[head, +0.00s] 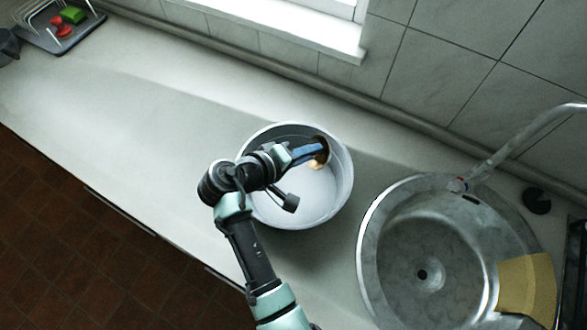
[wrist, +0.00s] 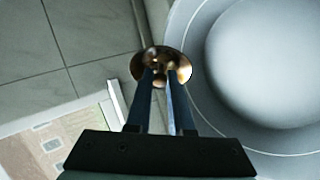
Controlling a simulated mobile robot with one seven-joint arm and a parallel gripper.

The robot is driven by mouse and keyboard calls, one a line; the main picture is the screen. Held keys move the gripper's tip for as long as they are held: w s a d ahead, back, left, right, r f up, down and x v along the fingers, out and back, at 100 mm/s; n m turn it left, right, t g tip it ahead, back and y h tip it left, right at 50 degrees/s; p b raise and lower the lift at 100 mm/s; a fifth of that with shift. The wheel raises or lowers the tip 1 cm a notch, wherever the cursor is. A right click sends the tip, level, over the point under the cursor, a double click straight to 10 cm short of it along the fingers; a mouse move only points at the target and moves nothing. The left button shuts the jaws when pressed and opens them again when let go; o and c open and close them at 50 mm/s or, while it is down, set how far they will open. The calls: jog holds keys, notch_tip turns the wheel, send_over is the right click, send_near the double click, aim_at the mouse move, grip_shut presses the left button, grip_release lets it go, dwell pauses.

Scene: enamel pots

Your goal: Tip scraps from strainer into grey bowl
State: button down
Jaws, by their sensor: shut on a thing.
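A large grey bowl (head: 310,205) stands on the counter left of the sink, and its wide rim fills the right of the wrist view (wrist: 272,65). My gripper (head: 312,150) is over the far part of the bowl, its blue fingers shut on a small copper-coloured strainer (head: 321,160). In the wrist view the round strainer (wrist: 143,66) sits at the tips of my fingers (wrist: 160,78), overlapping the bowl's left edge in the picture. I cannot tell its exact tilt. No scraps can be made out clearly in the strainer or bowl.
A round metal sink (head: 425,235) with a tap (head: 520,140) is right of the bowl, with a yellow cloth (head: 527,285) on its edge. A rack (head: 60,40) with green and red items stands far left. The counter between is clear. A tiled wall runs behind.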

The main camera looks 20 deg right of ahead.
jog(key=shift+a+f+n+h+b, duration=0.1)
jog(key=shift+a+n+h+b, duration=0.4)
jog(key=shift+h+b, duration=1.35)
jog(key=shift+w+a+f+t+h+b, duration=0.1)
jog(key=shift+a+t+h+b, duration=0.3)
jog(key=shift+a+b, duration=1)
jog(key=shift+a+f+n+t+h+b, duration=0.25)
jog(key=shift+n+h+b, duration=0.15)
jog(key=shift+h+b, duration=0.55)
jog(key=shift+a+f+n+t+h+b, duration=0.2)
jog(key=shift+n+h+b, duration=0.25)
jog(key=shift+b, duration=0.85)
jog(key=shift+r+h, duration=0.25)
jog(key=shift+r, duration=0.2)
jog(key=shift+a+r+n+t+h+p, duration=0.15)
jog(key=shift+r+n+t+h+p, duration=0.2)
jog(key=shift+r, duration=0.35)
jog(key=shift+a+r+h, duration=0.1)
jog(key=shift+r+h, duration=0.1)
jog(key=shift+h, duration=0.05)
jog(key=shift+a+r+n+t+h+b, duration=0.25)
jog(key=shift+r+n+t+h+b, duration=0.3)
jog(key=shift+r+n+t+h, duration=0.25)
dwell(0.3)
